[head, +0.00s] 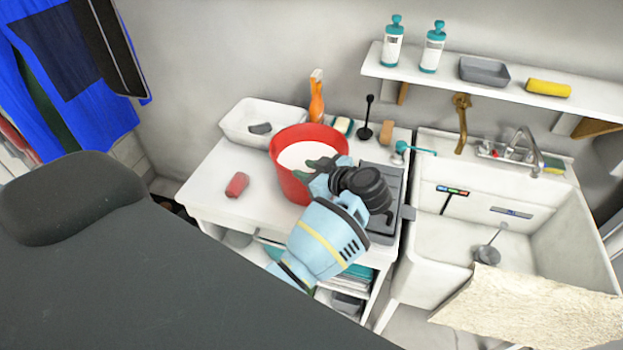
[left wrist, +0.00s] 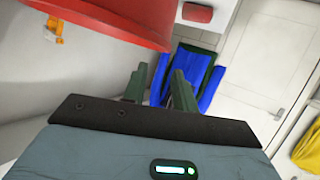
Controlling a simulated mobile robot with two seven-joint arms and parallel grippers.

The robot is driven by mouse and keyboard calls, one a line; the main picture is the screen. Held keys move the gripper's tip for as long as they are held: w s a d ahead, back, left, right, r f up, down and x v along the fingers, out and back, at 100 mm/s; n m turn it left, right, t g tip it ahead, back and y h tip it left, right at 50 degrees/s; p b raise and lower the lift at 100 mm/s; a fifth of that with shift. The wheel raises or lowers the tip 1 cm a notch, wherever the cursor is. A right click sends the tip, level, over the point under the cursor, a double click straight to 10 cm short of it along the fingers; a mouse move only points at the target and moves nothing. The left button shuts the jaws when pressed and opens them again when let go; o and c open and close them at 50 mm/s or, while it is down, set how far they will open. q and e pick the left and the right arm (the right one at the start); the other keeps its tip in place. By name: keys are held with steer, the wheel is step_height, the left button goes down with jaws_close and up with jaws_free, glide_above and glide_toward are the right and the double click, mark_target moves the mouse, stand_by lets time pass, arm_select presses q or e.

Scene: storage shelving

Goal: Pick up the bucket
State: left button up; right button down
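The red bucket (head: 290,180) stands upright on the white counter, with a pale interior showing. In the left wrist view its red wall (left wrist: 110,15) fills the top left. My left gripper (head: 318,170) is at the bucket's right front rim, its dark fingers overlapping the rim in the head view. In the left wrist view the fingers (left wrist: 158,88) are apart with nothing visible between them; the bucket edge lies just beyond the left finger. I cannot tell whether they touch. My right gripper is not in view.
A white basin (head: 238,128) and an orange spray bottle (head: 316,98) stand behind the bucket. A red block (head: 237,185) lies left of it. A dark ridged tray (head: 385,225) lies to its right, then the sink (head: 440,255). A shelf (head: 450,80) hangs above.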

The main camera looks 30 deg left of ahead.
arm_select(q)
steer(key=shift+s+f+x, duration=0.1)
steer(key=shift+f+x, duration=0.1)
steer(key=shift+x, duration=1.75)
steer(key=shift+s+f+x, duration=0.1)
steer(key=shift+f+x, duration=0.1)
steer(key=shift+x, duration=1.75)
steer(key=shift+d, duration=0.15)
steer(key=c, duration=0.6)
jaws_close()
steer(key=shift+f, duration=0.1)
